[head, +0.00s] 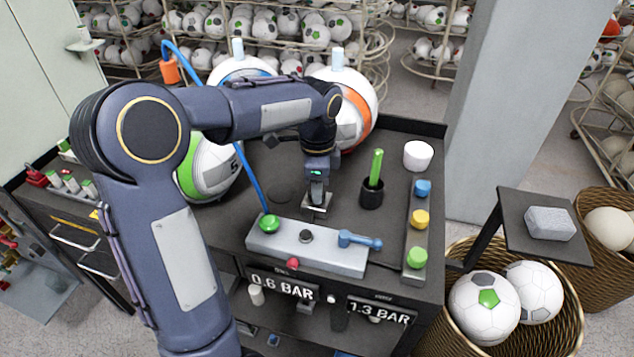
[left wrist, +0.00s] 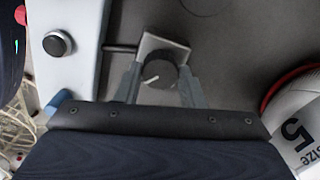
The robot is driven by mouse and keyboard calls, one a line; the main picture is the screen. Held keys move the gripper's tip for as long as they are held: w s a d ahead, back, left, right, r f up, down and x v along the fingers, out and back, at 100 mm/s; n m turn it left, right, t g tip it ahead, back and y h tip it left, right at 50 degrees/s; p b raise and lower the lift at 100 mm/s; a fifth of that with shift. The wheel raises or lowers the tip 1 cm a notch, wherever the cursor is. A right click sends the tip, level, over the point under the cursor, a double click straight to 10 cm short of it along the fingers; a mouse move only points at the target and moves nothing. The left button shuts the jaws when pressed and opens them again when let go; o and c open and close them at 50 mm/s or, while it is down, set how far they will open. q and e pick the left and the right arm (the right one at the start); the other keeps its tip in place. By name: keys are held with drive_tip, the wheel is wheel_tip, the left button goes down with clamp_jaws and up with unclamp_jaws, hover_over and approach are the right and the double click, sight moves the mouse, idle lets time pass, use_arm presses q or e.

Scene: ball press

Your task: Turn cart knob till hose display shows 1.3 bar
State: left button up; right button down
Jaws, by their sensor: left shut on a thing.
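The cart knob (left wrist: 158,76) is dark and round with a white mark, on a pale square plate (left wrist: 160,46) in the left wrist view. In the head view the plate (head: 318,210) shows on the dark cart top behind the grey control box (head: 330,252); the knob is mostly hidden by my gripper. My left gripper (head: 317,195) points down and is shut on the knob, one finger on each side. On the cart front one display (head: 282,286) reads 0.6 BAR and another to its right (head: 380,313) reads 1.3 BAR. My right gripper is not in view.
The box carries a green fitting (head: 270,223) with a blue hose (head: 248,178), a black knob (head: 306,236) and a blue lever (head: 360,240). A black cup (head: 372,195) with a green stick, a white cup (head: 417,156) and large balls (head: 212,168) stand around my gripper.

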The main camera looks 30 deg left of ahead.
use_arm(q)
drive_tip(key=shift+r, duration=0.1)
drive_tip(key=shift+w, duration=0.1)
idle(0.4)
drive_tip(key=o, duration=1)
wheel_tip(320, 180, up, 7)
drive_tip(key=shift+r, duration=0.35)
